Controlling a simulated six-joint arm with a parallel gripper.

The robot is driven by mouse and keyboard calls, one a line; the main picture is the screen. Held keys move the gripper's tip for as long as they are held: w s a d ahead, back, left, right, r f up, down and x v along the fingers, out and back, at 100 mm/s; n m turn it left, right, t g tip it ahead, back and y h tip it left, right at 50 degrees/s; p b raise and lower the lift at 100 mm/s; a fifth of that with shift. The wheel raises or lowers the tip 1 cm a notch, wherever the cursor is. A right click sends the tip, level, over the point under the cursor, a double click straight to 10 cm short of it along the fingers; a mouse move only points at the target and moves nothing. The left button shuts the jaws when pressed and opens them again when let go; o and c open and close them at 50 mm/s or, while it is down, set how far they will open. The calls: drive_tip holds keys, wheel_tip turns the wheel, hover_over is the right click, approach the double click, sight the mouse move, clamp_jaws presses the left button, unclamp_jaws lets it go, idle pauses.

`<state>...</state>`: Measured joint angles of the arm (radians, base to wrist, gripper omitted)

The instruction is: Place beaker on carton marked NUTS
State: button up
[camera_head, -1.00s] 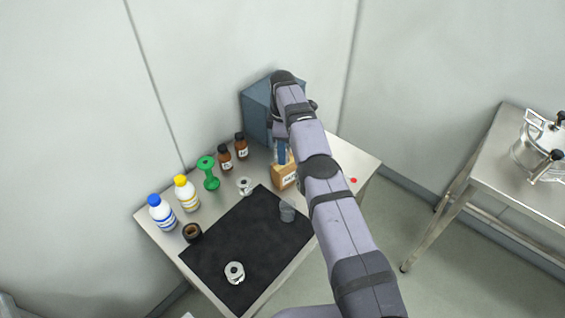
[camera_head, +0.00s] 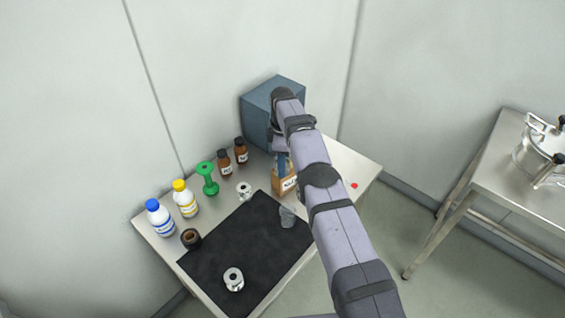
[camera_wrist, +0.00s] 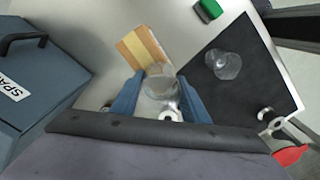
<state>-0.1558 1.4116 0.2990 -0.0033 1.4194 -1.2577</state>
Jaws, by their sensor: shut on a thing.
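A clear glass beaker (camera_wrist: 160,84) is between the two blue fingers of my gripper (camera_wrist: 158,101) in the wrist view, and the fingers are shut on it. In the head view the fingers (camera_head: 282,162) point down right by the brown carton (camera_head: 284,181), and my arm hides the beaker there. Part of the carton's label shows, starting "NU". In the wrist view the carton (camera_wrist: 142,47), with a yellow strip, lies just past the beaker, which overlaps its near end. I cannot tell whether they touch.
Another clear glass vessel (camera_head: 287,216) stands on the black mat (camera_head: 235,235). A blue-grey box (camera_head: 258,112) is behind my gripper. Much of the mat is bare.

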drive_tip(key=shift+f, duration=0.15)
drive_tip(key=o, duration=1.1)
drive_tip(key=shift+o, duration=0.2)
drive_tip(key=shift+r, duration=0.9)
wheel_tip(320, 180, up, 11)
drive_tip(key=p, duration=0.8)
drive_tip(key=shift+f, duration=0.2)
